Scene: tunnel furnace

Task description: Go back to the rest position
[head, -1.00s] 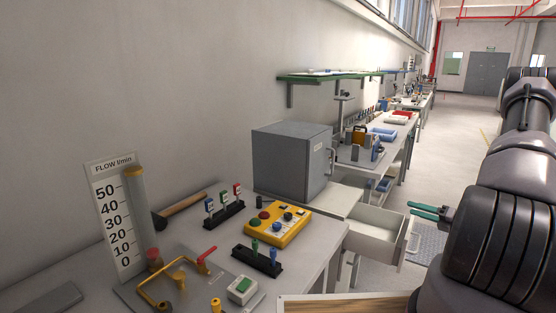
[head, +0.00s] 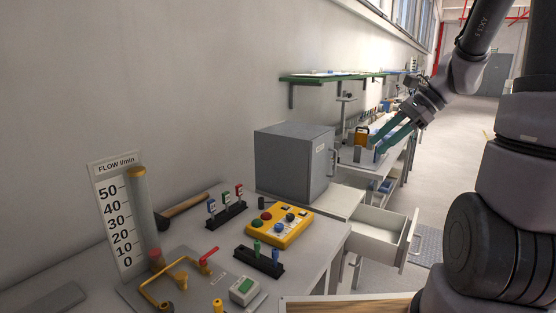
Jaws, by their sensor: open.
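My gripper (head: 382,139) shows in the head view, right of centre, at the end of my raised arm. Its two teal fingers point down and to the left and stand apart, with nothing seen between them. From this view it overlaps the far bench, to the right of the grey cabinet. I cannot tell its exact distance from the things behind it.
The near bench holds a flow gauge (head: 117,215), a yellow button box (head: 279,228) and a red-handled valve (head: 208,256). A grey cabinet (head: 290,163) stands behind. A white drawer (head: 386,235) is pulled out. A green shelf (head: 330,79) hangs on the wall. Floor is clear at right.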

